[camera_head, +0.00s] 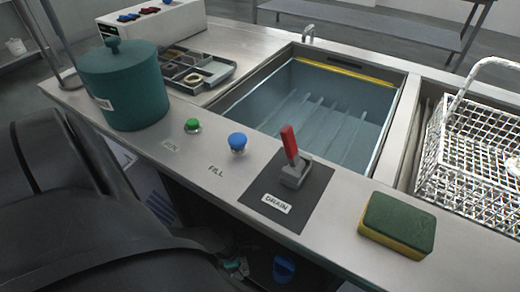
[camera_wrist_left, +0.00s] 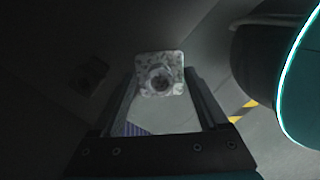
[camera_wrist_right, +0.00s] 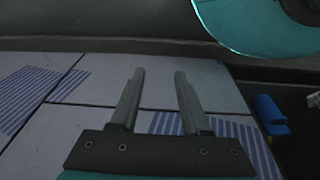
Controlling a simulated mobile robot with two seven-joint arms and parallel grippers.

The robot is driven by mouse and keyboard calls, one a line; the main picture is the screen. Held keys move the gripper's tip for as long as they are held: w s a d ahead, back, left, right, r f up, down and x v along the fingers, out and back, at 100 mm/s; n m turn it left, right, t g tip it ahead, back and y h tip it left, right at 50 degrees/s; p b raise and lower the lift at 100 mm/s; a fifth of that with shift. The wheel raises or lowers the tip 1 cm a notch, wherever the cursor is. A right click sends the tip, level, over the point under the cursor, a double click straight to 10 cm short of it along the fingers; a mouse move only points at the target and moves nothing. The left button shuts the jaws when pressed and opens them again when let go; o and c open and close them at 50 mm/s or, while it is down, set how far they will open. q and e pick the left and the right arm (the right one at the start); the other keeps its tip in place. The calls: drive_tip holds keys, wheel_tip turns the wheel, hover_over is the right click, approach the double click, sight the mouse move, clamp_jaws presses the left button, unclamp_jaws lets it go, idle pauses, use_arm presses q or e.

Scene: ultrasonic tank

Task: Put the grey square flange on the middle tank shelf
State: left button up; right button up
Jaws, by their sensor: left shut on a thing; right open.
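The grey square flange (camera_wrist_left: 160,73) is a pale, mottled square plate with a round raised hub and a dark centre hole. My left gripper (camera_wrist_left: 163,86) is shut on it, and it sits at the fingertips in the left wrist view. I cannot make the flange out in the head view. My right gripper (camera_wrist_right: 160,73) is open and empty above pale panels with blue stripes (camera_wrist_right: 190,90). The tank (camera_head: 320,115) is set in the steel counter in the head view. I cannot identify the middle tank shelf in these frames.
On the counter are a teal lidded pot (camera_head: 122,88), a parts tray (camera_head: 190,72), green and blue buttons (camera_head: 237,142), a red-handled drain lever (camera_head: 290,145) and a sponge (camera_head: 397,224). A white wire basket (camera_head: 480,150) is at right. A blue object (camera_head: 284,270) shows below the counter edge.

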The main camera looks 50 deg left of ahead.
use_arm(q)
drive_tip(key=b, duration=0.2)
hover_over(261, 258)
drive_tip(key=s, duration=0.2)
drive_tip(key=shift+a+f, duration=0.1)
drive_tip(key=shift+a, duration=0.15)
drive_tip(key=shift+w+d, duration=0.1)
drive_tip(key=shift+w, duration=0.55)
wheel_tip(261, 258, down, 3)
drive_tip(key=b, duration=0.3)
drive_tip(key=shift+f, duration=0.15)
use_arm(e)
drive_tip(key=w+r+t, duration=0.2)
drive_tip(key=w+r, duration=0.2)
drive_tip(key=r, duration=0.7)
drive_tip(key=shift+a+r, duration=0.2)
drive_tip(key=shift+a, duration=0.1)
use_arm(q)
drive_tip(key=shift+f, duration=0.1)
drive_tip(key=shift+b, duration=0.3)
drive_tip(key=o, duration=1.4)
use_arm(e)
drive_tip(key=shift+r, duration=0.3)
